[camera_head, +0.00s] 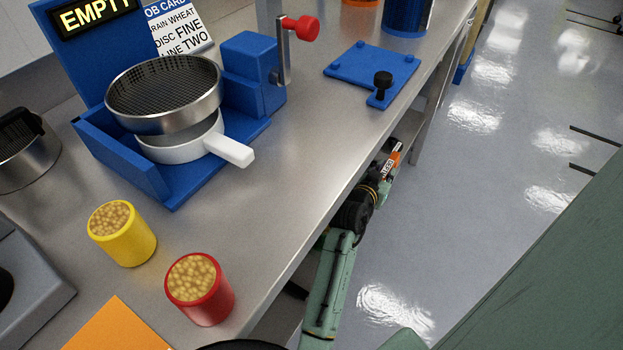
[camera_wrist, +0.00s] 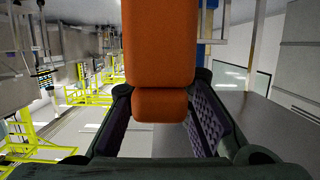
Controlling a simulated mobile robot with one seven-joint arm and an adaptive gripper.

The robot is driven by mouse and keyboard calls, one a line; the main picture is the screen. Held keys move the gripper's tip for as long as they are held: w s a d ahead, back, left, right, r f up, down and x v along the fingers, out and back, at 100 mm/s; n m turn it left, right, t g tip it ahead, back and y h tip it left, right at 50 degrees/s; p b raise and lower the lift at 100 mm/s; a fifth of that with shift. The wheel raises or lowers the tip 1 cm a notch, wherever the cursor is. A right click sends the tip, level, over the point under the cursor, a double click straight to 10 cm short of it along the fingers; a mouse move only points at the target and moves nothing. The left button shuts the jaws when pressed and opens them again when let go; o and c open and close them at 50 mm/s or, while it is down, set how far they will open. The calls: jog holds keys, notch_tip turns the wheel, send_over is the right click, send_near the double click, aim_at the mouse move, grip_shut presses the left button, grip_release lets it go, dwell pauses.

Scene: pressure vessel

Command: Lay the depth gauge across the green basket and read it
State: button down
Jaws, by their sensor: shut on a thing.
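My gripper (camera_head: 383,177) is low beside the right edge of the steel bench in the head view, over the aisle floor. It is shut on an orange piece (camera_head: 393,157) with a pale marking on it. In the wrist view the same orange piece (camera_wrist: 160,45) rises from between the two fingers of my gripper (camera_wrist: 160,115), with a smaller orange block at its lower end. I cannot tell from these views whether it is the depth gauge. No green basket is recognisable in either view.
The bench (camera_head: 300,170) carries a blue stand (camera_head: 120,165) with a mesh sieve (camera_head: 163,95) above a white pan (camera_head: 180,145). A yellow cup (camera_head: 128,245) and a red cup (camera_head: 205,300) stand in front. A blue plate (camera_head: 350,65) lies at right. The aisle floor (camera_head: 470,190) is clear.

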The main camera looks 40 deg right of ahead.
jog(key=f+b, duration=0.1)
jog(key=f, duration=0.1)
jog(key=f+b, duration=0.4)
jog(key=f, duration=0.1)
jog(key=shift+w, duration=0.25)
jog(key=w+a+f+p, duration=0.1)
jog(key=w+a+f, duration=0.1)
jog(key=a, duration=0.5)
jog(key=w+a+f+p, duration=0.1)
jog(key=w+a+f, duration=0.2)
jog(key=a, duration=0.4)
jog(key=shift+w+a, duration=0.35)
jog(key=shift+w, duration=0.3)
jog(key=c, duration=1.4)
grip_release()
jog(key=shift+c, duration=0.2)
jog(key=b+v, duration=0.1)
jog(key=v, duration=1.1)
jog(key=shift+b, duration=0.3)
jog(key=shift+s, duration=0.1)
